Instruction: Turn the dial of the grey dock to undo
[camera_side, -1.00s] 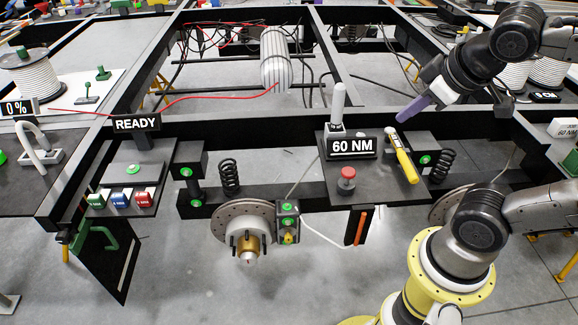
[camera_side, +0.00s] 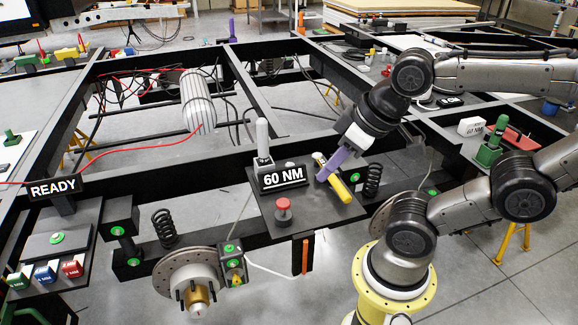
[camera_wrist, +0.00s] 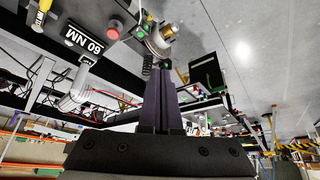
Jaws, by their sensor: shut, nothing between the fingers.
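A dark plate (camera_side: 325,208) on the chassis carries the "60 NM" sign (camera_side: 284,177), a red-capped knob (camera_side: 283,207), a grey upright handle in a small grey base (camera_side: 263,165) and a yellow-handled tool (camera_side: 341,192). I cannot tell for certain which part is the grey dock's dial. My gripper (camera_side: 321,179) has purple fingers, shut and empty, pointing down over the plate beside the yellow-handled tool. Contact cannot be told. In the wrist view the shut fingers (camera_wrist: 157,100) show in the middle, with the sign (camera_wrist: 83,42) and red knob (camera_wrist: 114,29) at upper left.
Coil springs (camera_side: 372,181) stand by the plate, and a brake disc (camera_side: 190,278) hangs at the front. A "READY" sign (camera_side: 53,189) stands at left. A striped cylinder (camera_side: 198,102) and loose cables lie behind the front beam.

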